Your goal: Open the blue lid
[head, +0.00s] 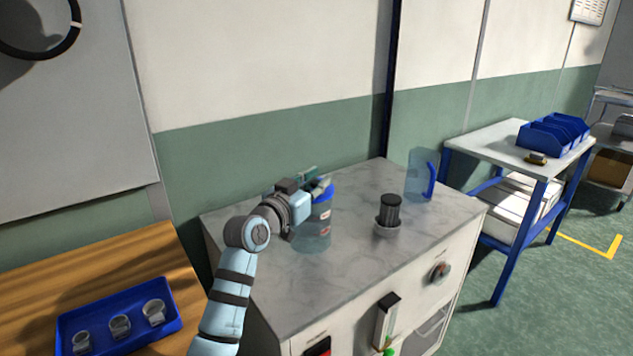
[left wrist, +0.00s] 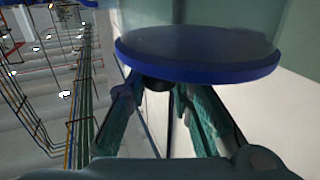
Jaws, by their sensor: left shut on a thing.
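A clear bluish jar (head: 313,232) with a label stands on the grey marble top, with the blue lid (head: 323,192) on its mouth. My left gripper (head: 308,184) reaches in from the left at lid height and partly hides the lid. In the left wrist view the blue lid (left wrist: 200,66) shows as a wide disc below clear jar wall. The fingers of my left gripper (left wrist: 158,90) close in on a small dark part at the lid's edge. The exact contact is hard to see. My right gripper is not in view.
A black-topped cylinder (head: 388,212) and a clear pitcher (head: 418,176) with a blue handle stand right of the jar. A blue tray (head: 170,322) with several round metal items lies on the wooden table at left. The marble front is clear.

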